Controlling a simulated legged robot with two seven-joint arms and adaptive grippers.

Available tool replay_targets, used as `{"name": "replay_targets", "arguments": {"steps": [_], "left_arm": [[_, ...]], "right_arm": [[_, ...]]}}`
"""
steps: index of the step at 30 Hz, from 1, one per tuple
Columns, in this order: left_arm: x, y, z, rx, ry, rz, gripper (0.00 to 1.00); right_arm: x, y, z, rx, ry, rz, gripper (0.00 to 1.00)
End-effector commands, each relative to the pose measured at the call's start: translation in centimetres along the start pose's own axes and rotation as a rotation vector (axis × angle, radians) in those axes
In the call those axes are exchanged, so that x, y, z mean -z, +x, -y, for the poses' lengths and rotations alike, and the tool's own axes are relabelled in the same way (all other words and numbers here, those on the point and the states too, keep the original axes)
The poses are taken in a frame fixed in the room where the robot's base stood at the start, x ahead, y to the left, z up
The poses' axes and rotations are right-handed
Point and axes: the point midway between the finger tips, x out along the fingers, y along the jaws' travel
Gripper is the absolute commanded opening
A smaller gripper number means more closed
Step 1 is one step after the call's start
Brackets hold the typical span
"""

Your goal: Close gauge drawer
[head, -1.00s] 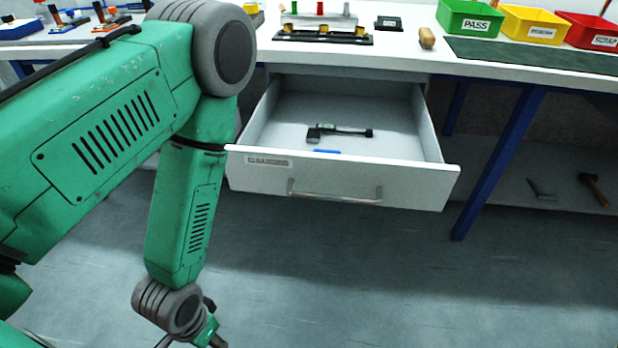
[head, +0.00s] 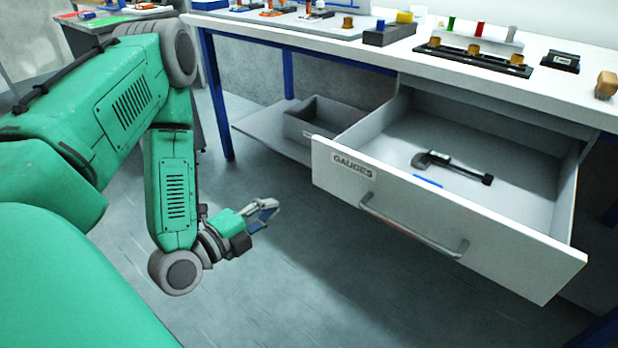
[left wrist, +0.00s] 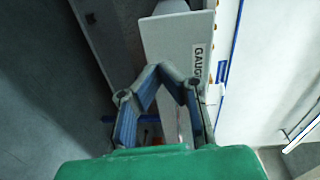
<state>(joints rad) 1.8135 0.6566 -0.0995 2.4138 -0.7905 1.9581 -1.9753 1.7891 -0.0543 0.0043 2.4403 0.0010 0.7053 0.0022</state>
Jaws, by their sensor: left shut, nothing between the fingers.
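The gauge drawer (head: 340,182) stands pulled out below the bench top, its white front labelled GAUGES and fitted with a metal bar handle (head: 412,228). A dark caliper-like gauge (head: 453,166) and a small blue item (head: 428,182) lie inside it. My left gripper (head: 274,207) is shut and empty, in the air to the left of the drawer front and apart from it. In the left wrist view the shut fingers (left wrist: 160,70) point toward the drawer front (left wrist: 175,45), with part of its label showing. My right gripper is not in view.
A blue bench leg (head: 215,90) and a lower shelf with a grey bin (head: 318,122) stand behind my left gripper. The floor before the drawer is clear.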

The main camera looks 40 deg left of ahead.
Motion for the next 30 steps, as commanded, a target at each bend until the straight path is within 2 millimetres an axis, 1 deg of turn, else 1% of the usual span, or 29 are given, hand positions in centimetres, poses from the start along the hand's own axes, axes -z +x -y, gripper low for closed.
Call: {"name": "replay_targets", "arguments": {"steps": [1,5,8,11,21,24,27,30], "left_arm": [[-0.6,-0.2,0.4,0.031,0.031,0.015,0.00],[-0.8,-0.1,1.2,0.068,0.078,0.026,0.00],[-0.6,0.6,1.4,0.070,0.085,0.023,0.00],[-0.5,1.9,1.5,0.070,0.086,0.021,0.00],[-0.8,9.0,1.8,0.072,0.080,0.028,0.00],[-0.9,10.8,1.9,0.071,0.079,0.029,0.00],[-0.9,12.2,2.0,0.070,0.079,0.028,0.00],[-0.9,13.1,2.0,0.067,0.080,0.028,0.00]], "right_arm": [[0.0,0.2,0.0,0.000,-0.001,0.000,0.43],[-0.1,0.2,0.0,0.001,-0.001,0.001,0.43],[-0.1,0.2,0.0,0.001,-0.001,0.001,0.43],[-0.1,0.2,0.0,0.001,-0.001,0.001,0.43],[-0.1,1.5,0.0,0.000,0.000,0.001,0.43],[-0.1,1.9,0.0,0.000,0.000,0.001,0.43],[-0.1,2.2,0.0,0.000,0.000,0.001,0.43],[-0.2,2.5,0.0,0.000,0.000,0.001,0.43]]}}
